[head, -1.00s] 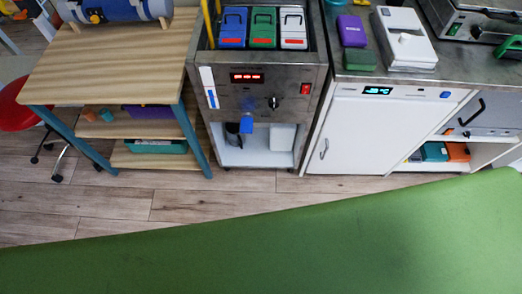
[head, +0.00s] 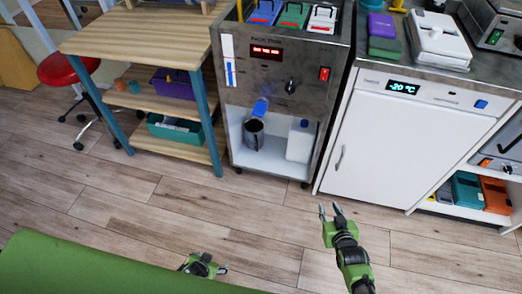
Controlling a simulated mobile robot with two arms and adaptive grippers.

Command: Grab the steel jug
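A dark grey metal jug (head: 254,136), which looks like the steel jug, stands upright in the open lower bay of the steel machine, below a blue spout. My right gripper (head: 330,209) is over the floor, to the right of and nearer than the jug. Its two fingers point away from me, spread apart with nothing between them. My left gripper (head: 203,266) is low in the picture beside the green surface, well apart from the jug. Its finger gap is too unclear to judge.
A white canister (head: 300,141) stands right of the jug in the bay. A wooden shelf unit (head: 135,43) is to the left, a white cooling cabinet (head: 400,140) to the right. A green padded surface (head: 80,270) fills the lower left. The wood floor (head: 200,212) between is clear.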

